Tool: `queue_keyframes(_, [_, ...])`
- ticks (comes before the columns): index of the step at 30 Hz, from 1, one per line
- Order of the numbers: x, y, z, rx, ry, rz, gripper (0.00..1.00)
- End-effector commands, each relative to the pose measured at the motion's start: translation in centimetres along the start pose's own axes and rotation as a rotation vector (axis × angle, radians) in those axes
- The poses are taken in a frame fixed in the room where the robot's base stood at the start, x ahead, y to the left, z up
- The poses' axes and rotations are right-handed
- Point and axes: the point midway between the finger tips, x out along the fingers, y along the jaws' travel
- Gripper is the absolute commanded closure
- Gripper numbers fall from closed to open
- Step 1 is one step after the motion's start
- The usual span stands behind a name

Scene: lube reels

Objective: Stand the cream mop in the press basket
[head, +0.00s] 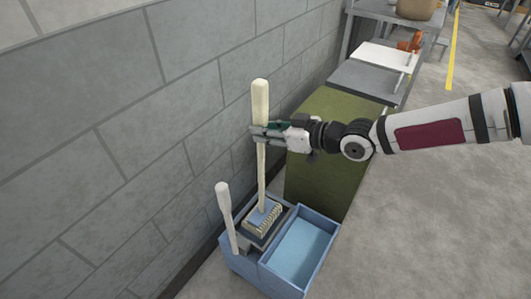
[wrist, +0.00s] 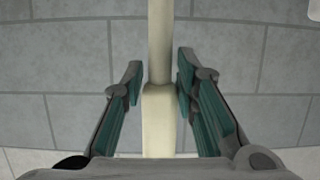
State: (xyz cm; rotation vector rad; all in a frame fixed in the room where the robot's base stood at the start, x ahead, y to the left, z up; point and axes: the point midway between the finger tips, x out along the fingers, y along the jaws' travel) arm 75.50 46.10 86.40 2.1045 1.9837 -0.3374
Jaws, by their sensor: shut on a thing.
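The cream mop (head: 261,172) stands about upright in the head view, with its handle going up past my gripper. Its head, with a blue top and cream strands, is at the press basket (head: 283,224) on the blue bucket (head: 334,243). I cannot tell whether the head rests on the basket's floor or hangs just above it. My gripper (head: 262,133) is shut on the mop's handle below its thick top grip. In the wrist view the handle (wrist: 160,45) runs between the two fingers (wrist: 158,82).
A pale lever (head: 226,212) rises from the bucket's left side, close to the mop. A grey block wall (head: 140,110) stands behind. An olive cabinet (head: 325,135) is right behind the bucket, with grey and white tops beyond. The floor at right is clear.

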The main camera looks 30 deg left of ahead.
Motion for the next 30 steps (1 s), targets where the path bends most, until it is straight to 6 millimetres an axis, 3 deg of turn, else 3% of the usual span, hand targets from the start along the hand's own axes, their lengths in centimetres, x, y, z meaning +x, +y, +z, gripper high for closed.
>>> queue_keyframes(13, [1.4, -0.1, 3.9, 0.000, 0.004, 0.000, 1.00])
queue_keyframes(24, [1.5, 0.0, 4.3, -0.002, 0.003, 0.000, 1.00])
queue_keyframes(25, [1.5, 0.0, 4.4, -0.001, 0.000, 0.000, 0.71])
queue_keyframes(27, [1.5, -0.1, 4.4, -0.001, 0.000, 0.000, 0.55])
queue_keyframes(30, [1.5, -0.1, 4.4, -0.001, 0.000, 0.000, 0.53])
